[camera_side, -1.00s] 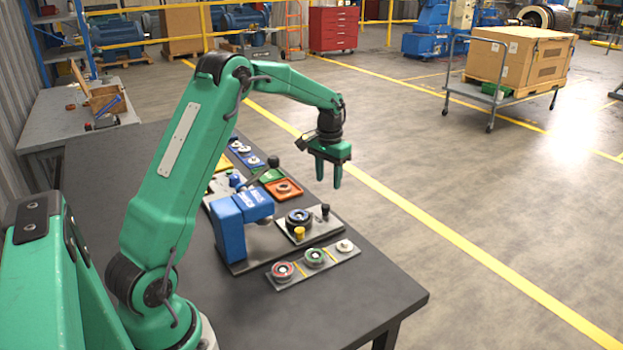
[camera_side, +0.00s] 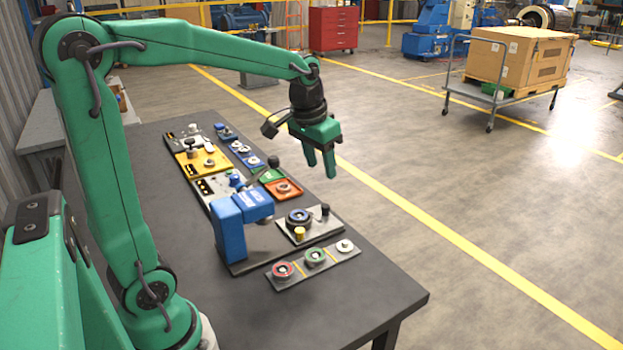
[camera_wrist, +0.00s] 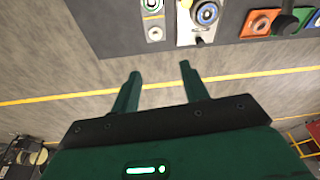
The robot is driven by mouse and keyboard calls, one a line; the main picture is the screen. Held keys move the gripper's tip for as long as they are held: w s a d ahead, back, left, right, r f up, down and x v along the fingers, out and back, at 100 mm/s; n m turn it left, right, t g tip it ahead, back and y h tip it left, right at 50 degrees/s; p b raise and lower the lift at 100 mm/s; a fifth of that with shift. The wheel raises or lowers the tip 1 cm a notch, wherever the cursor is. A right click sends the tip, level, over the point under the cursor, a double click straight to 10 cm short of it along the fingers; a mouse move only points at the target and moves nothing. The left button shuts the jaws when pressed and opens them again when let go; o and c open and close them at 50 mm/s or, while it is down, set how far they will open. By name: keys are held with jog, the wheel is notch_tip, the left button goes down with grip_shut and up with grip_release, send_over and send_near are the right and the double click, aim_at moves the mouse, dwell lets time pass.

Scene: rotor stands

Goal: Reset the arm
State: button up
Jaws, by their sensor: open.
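My gripper (camera_side: 321,168) is green, open and empty. In the side view it hangs in the air above the far right edge of the dark table, fingers pointing down, apart from everything on it. In the wrist view its two fingers (camera_wrist: 158,82) are spread with only floor between them. A strip with red, green and white rotors (camera_side: 314,262) lies at the table's near end. Behind it a blue press (camera_side: 232,225) stands beside a grey plate with a dark blue-ringed rotor (camera_side: 298,217) and a yellow knob. An orange stand (camera_side: 284,189) sits farther back.
The dark table (camera_side: 370,290) has bare surface at its near end. A yellow plate (camera_side: 190,163), a blue strip (camera_side: 240,148) and other stands line its far part. A cart with a wooden crate (camera_side: 520,60) stands well away on the floor.

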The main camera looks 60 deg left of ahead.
jog(key=s+d+t, duration=0.1)
jog(key=s+d, duration=0.2)
jog(key=s, duration=0.4)
jog(key=s+d+m+t, duration=0.1)
jog(key=s+d, duration=0.3)
jog(key=s, duration=0.4)
jog(key=shift+s+d+f+t+h, duration=0.3)
jog(key=shift+t, duration=0.1)
dwell(0.8)
